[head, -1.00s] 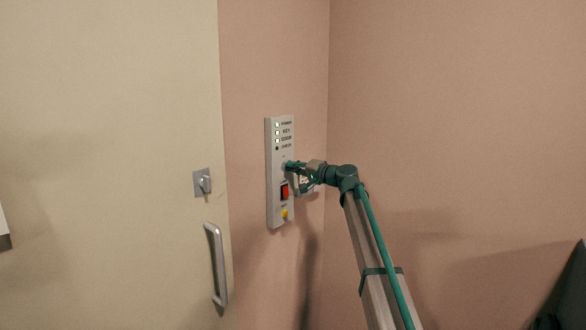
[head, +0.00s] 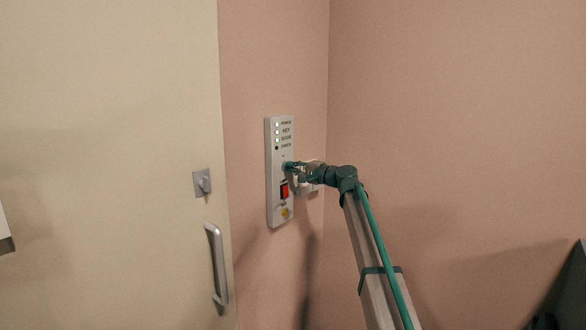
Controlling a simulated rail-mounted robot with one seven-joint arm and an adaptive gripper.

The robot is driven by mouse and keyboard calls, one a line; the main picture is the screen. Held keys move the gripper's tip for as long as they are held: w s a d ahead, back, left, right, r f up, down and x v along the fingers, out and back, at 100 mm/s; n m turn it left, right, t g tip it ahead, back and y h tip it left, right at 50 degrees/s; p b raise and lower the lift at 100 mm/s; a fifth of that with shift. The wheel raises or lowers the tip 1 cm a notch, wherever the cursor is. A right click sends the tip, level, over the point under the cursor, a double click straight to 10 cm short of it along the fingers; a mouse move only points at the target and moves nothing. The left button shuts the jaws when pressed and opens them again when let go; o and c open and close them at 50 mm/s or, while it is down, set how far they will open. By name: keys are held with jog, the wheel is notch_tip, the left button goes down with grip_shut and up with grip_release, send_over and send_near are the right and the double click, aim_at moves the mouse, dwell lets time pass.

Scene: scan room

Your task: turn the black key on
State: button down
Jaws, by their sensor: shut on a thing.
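A grey control panel (head: 273,190) is fixed upright on the pink wall. My gripper (head: 289,167) is at the middle of the panel's face, shut at the key position. The black key itself is hidden by the gripper's fingers, so its angle cannot be seen. At the top of the panel is a column of indicator lights (head: 277,132).
Below my gripper the panel carries a red switch (head: 285,190) and a yellow button (head: 285,213). To the left is a beige door with a lock plate (head: 202,183) and a metal handle (head: 217,264). The wall right of my arm is bare.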

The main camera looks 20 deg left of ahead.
jog(key=c, duration=1.3)
grip_release()
jog(key=v, duration=1.2)
